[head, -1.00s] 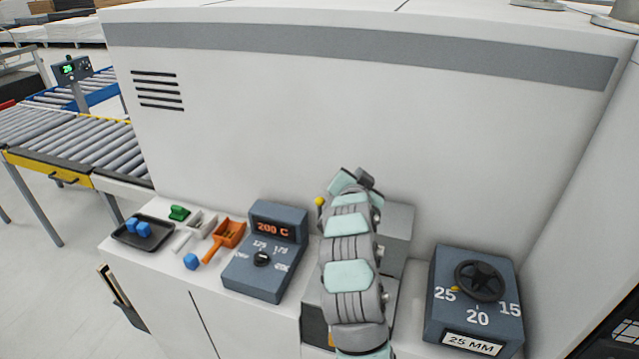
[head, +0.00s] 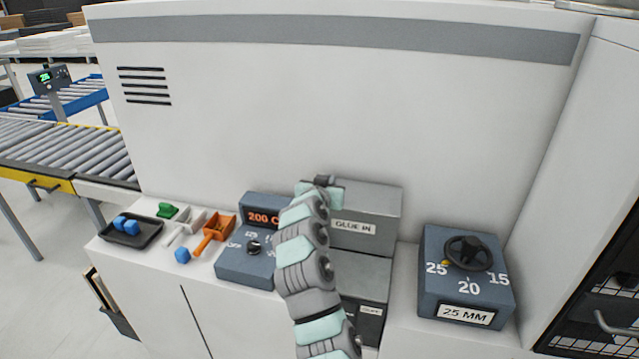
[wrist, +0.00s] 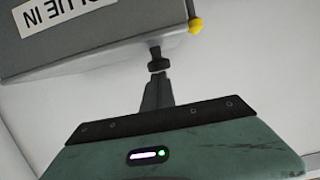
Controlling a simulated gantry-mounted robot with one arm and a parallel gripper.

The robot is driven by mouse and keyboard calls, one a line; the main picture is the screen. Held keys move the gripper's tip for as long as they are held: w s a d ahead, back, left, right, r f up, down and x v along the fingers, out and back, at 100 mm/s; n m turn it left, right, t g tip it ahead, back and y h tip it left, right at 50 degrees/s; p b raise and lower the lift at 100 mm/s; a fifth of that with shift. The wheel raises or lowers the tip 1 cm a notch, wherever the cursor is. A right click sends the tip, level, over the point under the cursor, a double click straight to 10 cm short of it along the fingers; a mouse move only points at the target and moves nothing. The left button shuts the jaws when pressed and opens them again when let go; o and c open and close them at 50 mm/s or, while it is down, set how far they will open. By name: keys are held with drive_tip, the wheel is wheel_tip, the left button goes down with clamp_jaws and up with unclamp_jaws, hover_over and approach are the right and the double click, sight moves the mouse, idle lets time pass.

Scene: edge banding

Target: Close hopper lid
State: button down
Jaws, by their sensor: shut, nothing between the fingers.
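The grey glue hopper (head: 383,231) stands against the white machine, with a "GLUE IN" label on its upper front. Its top face looks flat in the head view, but I cannot tell whether the lid is fully down. My gripper (head: 325,181) is at the hopper's top left, with my arm covering the hopper's left side. In the wrist view, the labelled box (wrist: 110,48) appears upside down with a yellow knob (wrist: 194,26) at its corner. My gripper's shut fingertips (wrist: 158,60) are by the box edge near that knob, empty; I cannot tell whether they touch it.
The temperature box (head: 247,265) is left of my arm, partly covered. The dial box (head: 467,285) is on the right. The machine wall is close behind.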

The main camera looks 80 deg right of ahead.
drive_tip(key=shift+f, duration=0.35)
drive_tip(key=r, duration=0.5)
drive_tip(key=shift+a+p, duration=0.25)
drive_tip(key=shift+p, duration=0.1)
drive_tip(key=b+v, duration=0.1)
drive_tip(key=v, duration=0.8)
drive_tip(key=shift+a, duration=0.2)
drive_tip(key=shift+s, duration=0.1)
